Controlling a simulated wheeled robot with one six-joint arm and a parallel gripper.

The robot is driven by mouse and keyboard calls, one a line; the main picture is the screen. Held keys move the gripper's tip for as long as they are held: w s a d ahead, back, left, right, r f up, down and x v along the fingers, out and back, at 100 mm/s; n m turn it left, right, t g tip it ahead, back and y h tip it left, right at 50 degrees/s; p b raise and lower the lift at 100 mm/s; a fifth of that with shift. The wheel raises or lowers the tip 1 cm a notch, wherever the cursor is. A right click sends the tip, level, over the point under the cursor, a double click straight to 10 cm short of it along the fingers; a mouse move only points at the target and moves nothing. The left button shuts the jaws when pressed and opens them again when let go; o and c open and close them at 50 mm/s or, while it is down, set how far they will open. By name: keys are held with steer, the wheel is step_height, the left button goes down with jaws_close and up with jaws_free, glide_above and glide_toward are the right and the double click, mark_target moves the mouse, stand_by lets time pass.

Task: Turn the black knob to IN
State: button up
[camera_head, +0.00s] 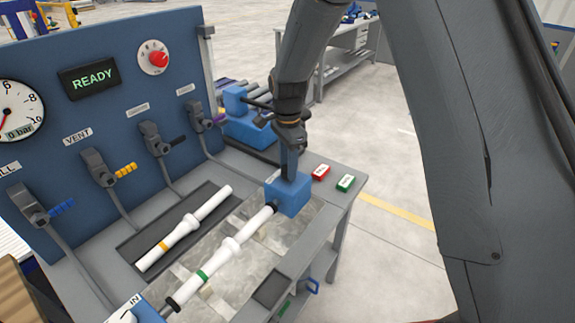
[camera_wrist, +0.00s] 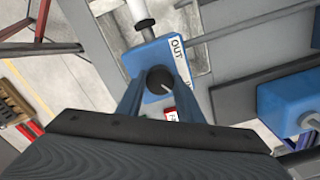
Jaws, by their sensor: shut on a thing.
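The black knob (camera_wrist: 160,80) sits on top of a blue block (camera_wrist: 150,55) in the wrist view. A white mark on the knob points toward the lower right of that picture. A white label on the block reads OUT (camera_wrist: 178,46); lettering further along it is partly hidden by a finger. My gripper (camera_wrist: 160,87) has one finger on each side of the knob and is shut on it. In the head view my gripper (camera_head: 289,172) comes down onto the blue block (camera_head: 288,196) at the far end of a white pipe (camera_head: 230,248). The knob is hidden there.
A second white pipe (camera_head: 184,230) lies in a dark tray. A blue panel (camera_head: 110,50) has several valve levers, a gauge (camera_head: 18,110), a READY display (camera_head: 90,79) and a red knob (camera_head: 158,58). Red (camera_head: 321,171) and green (camera_head: 346,183) buttons sit right of the block.

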steer(key=shift+w+r+m, duration=0.1)
steer(key=shift+w+m, duration=0.1)
steer(key=shift+m, duration=1.4)
steer(key=o, duration=1.1)
steer(key=shift+s, duration=0.1)
steer(key=shift+c, duration=0.2)
steer(key=shift+r+b, duration=1.1)
steer(key=shift+r, duration=2.75)
